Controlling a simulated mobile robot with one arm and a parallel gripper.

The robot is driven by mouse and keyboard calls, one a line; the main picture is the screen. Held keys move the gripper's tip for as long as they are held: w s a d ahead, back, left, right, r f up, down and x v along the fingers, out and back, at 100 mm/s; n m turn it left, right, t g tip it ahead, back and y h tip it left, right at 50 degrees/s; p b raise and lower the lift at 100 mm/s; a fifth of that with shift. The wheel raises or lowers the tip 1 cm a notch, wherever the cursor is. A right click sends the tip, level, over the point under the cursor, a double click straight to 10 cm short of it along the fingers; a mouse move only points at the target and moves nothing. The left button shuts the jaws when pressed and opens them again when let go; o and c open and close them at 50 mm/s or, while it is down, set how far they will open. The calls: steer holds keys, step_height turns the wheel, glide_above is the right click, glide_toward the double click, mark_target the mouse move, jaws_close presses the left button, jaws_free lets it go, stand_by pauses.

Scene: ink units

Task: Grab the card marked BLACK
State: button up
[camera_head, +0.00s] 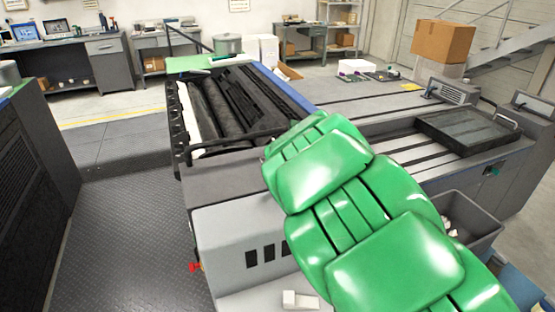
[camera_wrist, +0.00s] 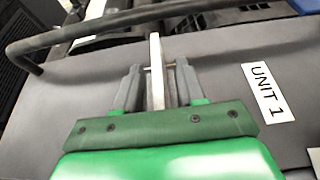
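In the wrist view, my gripper (camera_wrist: 158,68) points over a dark grey machine top. Its two grey fingers stand on either side of a thin pale strip (camera_wrist: 156,75), and small tips from both fingers appear to touch it. The strip looks like a card or plate seen edge-on; no marking on it shows. The word BLACK is not readable in either view. In the head view, my green arm hides the gripper and whatever is between its fingers.
A white label reading UNIT 1 (camera_wrist: 266,92) lies right of the fingers. A dark bar (camera_wrist: 100,28) crosses beyond them. The open press unit with dark rollers (camera_head: 235,105) stands left of my arm, and a black tray (camera_head: 468,128) sits on the machine top to the right.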

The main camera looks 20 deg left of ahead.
steer(key=shift+w, duration=0.1)
steer(key=shift+c, duration=0.3)
jaws_close()
